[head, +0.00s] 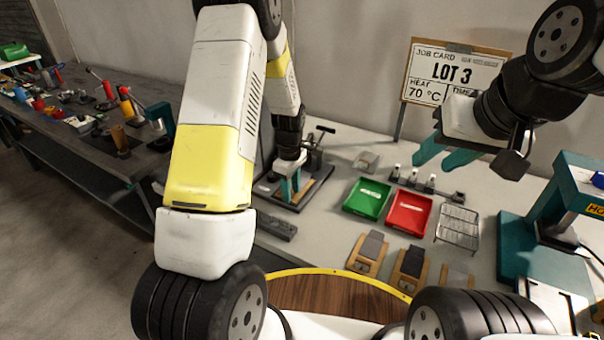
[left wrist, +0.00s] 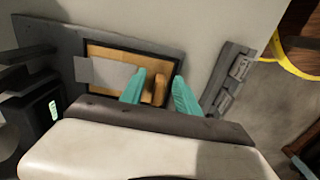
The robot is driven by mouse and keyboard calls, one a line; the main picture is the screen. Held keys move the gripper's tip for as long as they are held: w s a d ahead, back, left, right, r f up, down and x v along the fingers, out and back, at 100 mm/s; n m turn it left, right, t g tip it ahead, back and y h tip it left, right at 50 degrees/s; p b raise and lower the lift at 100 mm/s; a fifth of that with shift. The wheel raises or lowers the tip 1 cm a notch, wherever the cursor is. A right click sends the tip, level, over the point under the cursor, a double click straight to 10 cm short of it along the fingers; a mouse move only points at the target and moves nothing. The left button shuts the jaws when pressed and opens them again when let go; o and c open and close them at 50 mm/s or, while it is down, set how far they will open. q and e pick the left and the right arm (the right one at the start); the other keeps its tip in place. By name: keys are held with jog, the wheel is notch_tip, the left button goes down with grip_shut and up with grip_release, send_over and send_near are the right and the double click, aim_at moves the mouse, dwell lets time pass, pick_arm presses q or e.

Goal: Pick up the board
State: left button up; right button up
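A wooden board (left wrist: 112,54) with a grey sheet on it lies inside a black frame on a dark grey plate in the left wrist view. My left gripper (left wrist: 158,82) is over the board's right end, its two teal fingers apart on either side of a raised wooden piece (left wrist: 159,92). Whether they touch it I cannot tell. In the head view my left gripper (head: 290,192) points down at the dark bench fixture (head: 316,188), where the board is mostly hidden. My right gripper (head: 434,163) is open and empty above the bench.
Similar wooden boards with grey pieces (head: 368,255) lie at the bench front. A green tray (head: 367,199), a red tray (head: 409,212) and a wire rack (head: 458,227) stand right of the fixture. A teal press (head: 545,225) stands far right. A dark grey bar (head: 275,228) lies nearby.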

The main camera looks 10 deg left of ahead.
pick_arm(q)
grip_shut()
jog(key=shift+r, duration=0.1)
